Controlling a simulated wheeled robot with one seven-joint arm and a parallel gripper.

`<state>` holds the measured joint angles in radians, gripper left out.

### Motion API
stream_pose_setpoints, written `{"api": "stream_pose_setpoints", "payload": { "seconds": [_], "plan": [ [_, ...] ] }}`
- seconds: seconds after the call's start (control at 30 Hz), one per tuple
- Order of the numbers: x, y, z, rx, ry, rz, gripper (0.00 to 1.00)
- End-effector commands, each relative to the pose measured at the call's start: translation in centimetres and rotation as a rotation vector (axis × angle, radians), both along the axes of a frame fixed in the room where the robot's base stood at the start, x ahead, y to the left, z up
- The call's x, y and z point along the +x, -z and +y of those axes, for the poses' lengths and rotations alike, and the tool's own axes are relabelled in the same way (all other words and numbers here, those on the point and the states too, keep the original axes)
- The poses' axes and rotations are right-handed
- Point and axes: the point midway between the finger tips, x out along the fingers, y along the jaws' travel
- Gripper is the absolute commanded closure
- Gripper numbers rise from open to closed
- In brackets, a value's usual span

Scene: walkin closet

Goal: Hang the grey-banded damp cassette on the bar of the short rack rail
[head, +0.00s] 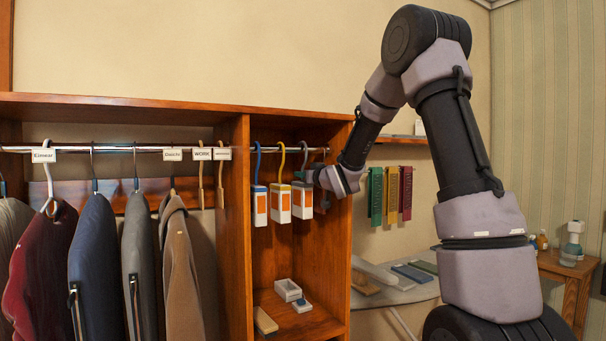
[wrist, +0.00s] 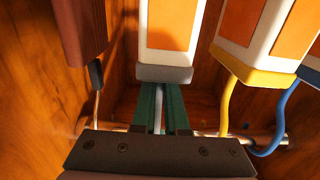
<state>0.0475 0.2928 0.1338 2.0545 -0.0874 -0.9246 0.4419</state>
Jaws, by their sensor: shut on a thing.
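The grey-banded damp cassette (head: 302,202), white with an orange panel, is upright at the right of the row under the short rack rail (head: 312,149). In the wrist view the cassette (wrist: 170,30) shows its grey band, with its stem between my green fingers. My gripper (head: 313,178) is shut on that stem just above the band; the fingers also show in the wrist view (wrist: 160,105). The cassette's hook reaches up to the bar in the head view. I cannot tell whether it rests on it. The bar (wrist: 275,138) is partly hidden behind my gripper.
A yellow-banded cassette (head: 280,203) and a blue-banded one (head: 259,206) hang close on the left. A dark red hanging piece (wrist: 80,30) is near the cubby wall. A small open box (head: 288,290) and blocks lie on the cubby floor. Coats hang further left.

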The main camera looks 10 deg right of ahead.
Motion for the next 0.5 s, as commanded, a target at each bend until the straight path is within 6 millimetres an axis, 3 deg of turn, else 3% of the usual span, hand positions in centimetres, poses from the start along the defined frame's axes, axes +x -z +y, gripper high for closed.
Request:
{"api": "stream_pose_setpoints", "payload": {
  "seconds": [0.2, 0.23, 0.3, 0.5],
  "plan": [
    [0.02, -0.07, 0.03, 0.0, -0.001, -0.002, 1.0],
    [0.01, -0.07, 0.03, 0.0, 0.0, -0.002, 0.78],
    [0.01, -0.06, 0.03, -0.001, 0.0, -0.001, 0.54],
    [0.0, -0.02, 0.02, 0.0, 0.0, -0.001, 0.54]
  ]
}}
